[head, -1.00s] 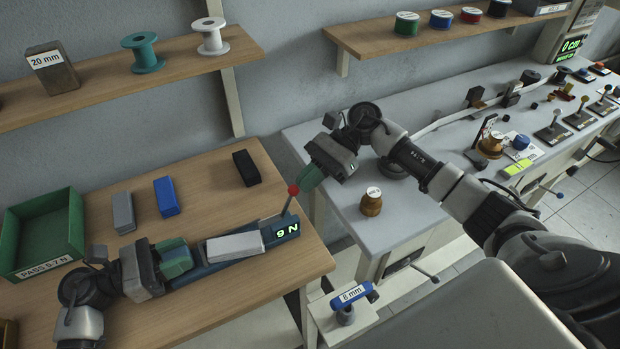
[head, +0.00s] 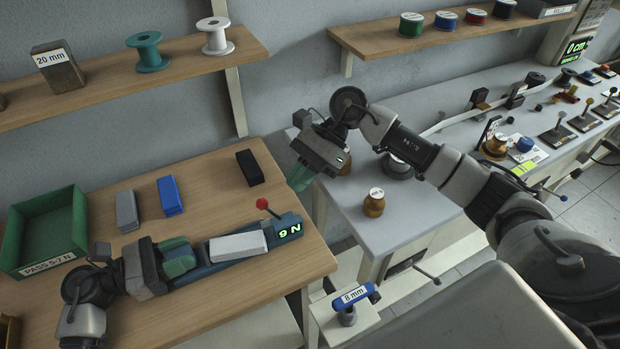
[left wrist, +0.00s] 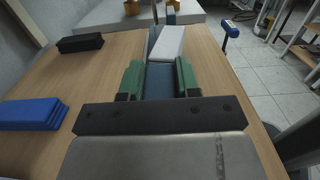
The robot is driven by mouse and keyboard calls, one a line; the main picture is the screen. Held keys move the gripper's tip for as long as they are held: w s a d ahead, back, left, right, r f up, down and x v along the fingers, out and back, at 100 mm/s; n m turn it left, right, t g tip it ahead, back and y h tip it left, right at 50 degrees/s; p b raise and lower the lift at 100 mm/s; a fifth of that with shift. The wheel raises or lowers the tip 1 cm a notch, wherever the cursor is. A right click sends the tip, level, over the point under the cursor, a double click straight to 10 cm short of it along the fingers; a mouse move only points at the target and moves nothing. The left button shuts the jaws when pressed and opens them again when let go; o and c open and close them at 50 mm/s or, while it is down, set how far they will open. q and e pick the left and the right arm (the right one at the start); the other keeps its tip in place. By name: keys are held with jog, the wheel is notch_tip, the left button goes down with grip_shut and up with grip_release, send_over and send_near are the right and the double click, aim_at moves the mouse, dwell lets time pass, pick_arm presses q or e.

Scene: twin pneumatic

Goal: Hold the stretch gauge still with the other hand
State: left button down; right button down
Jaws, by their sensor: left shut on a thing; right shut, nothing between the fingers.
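The stretch gauge (head: 283,224) is a long blue device on the wooden bench, with a lit green "9 N" display at its right end. A white block (head: 237,246) lies on it. A lever with a red knob (head: 262,203) tilts to the left at its back. My left gripper (head: 180,262) is shut on the gauge's left end; in the left wrist view its green fingers (left wrist: 158,82) stand either side of the blue body. My right gripper (head: 299,178) is shut and empty, above and right of the red knob, apart from it.
A green tray (head: 74,262) marked "PASS 5-7 N" stands at the left. Grey (head: 127,211), blue (head: 169,196) and black (head: 249,168) blocks lie behind the gauge. A brass weight (head: 374,203) stands on the grey bench, across a gap from the wooden one.

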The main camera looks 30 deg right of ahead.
jog(key=shift+r, duration=0.8)
jog(key=w+d+r, duration=0.2)
jog(key=d+r, duration=0.4)
jog(key=r, duration=0.5)
jog(key=shift+w+r, duration=0.3)
jog(key=shift+r, duration=0.1)
pick_arm(q)
jog(key=c, duration=0.7)
grip_release()
